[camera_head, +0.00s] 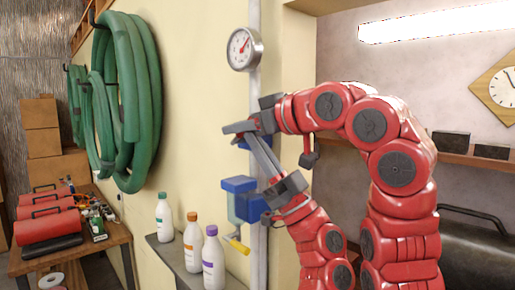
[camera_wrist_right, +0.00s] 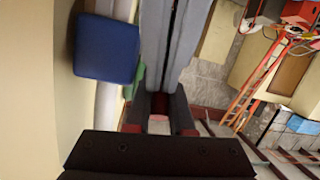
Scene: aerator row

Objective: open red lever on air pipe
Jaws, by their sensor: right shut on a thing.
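The pale air pipe (camera_head: 253,96) runs up the wall's edge, with blue valve blocks (camera_head: 238,184) and a yellow lever (camera_head: 237,244) below. I cannot make out a red lever in either view. My right gripper (camera_head: 238,128) comes in from the upper right and has its long grey fingers at the pipe, above the blue blocks. In the right wrist view its fingers (camera_wrist_right: 174,40) lie close together, and a blue block (camera_wrist_right: 106,48) is beside them. What they grip is hidden. My left gripper (camera_head: 254,143) points up from below, close under the right; its finger opening is unclear.
A round gauge (camera_head: 243,48) is above the grippers on the pipe. Green hoses (camera_head: 125,105) hang on the wall. Several bottles (camera_head: 213,260) stand on a low shelf at the bottom. Red toolboxes (camera_head: 48,226) are on a table at the left.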

